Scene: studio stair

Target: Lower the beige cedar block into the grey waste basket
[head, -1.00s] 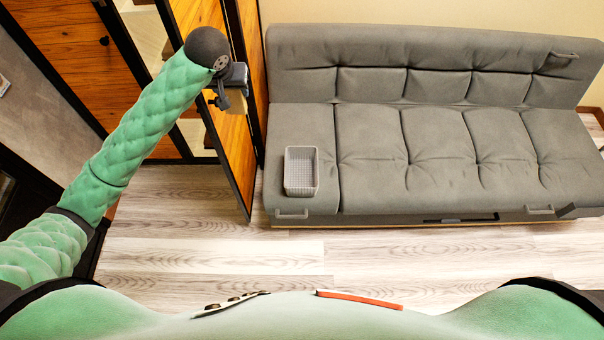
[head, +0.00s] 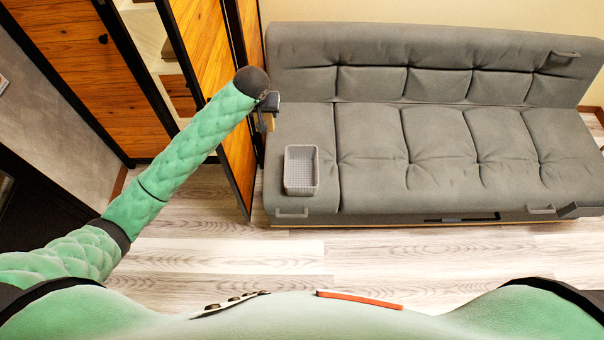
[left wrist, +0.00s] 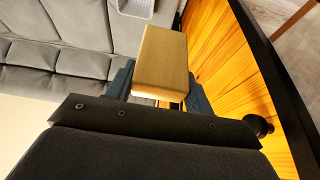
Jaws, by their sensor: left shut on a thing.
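The grey waste basket (head: 301,184) stands open on the left end of the sofa seat; its upper corner also shows at the top of the left wrist view (left wrist: 137,8). The beige cedar block (left wrist: 160,62) is between the fingers of my left gripper (left wrist: 160,80), which is shut on it. In the head view my left gripper (head: 267,120) is up and to the left of the basket, apart from it, and the block (head: 268,122) shows only in small part there. My right gripper is not in view.
The grey sofa (head: 450,150) fills the right side. A wood-panelled door with a black frame (head: 238,160) stands close beside my left arm and gripper, also at the right in the left wrist view. The pale plank floor (head: 380,260) in front is clear.

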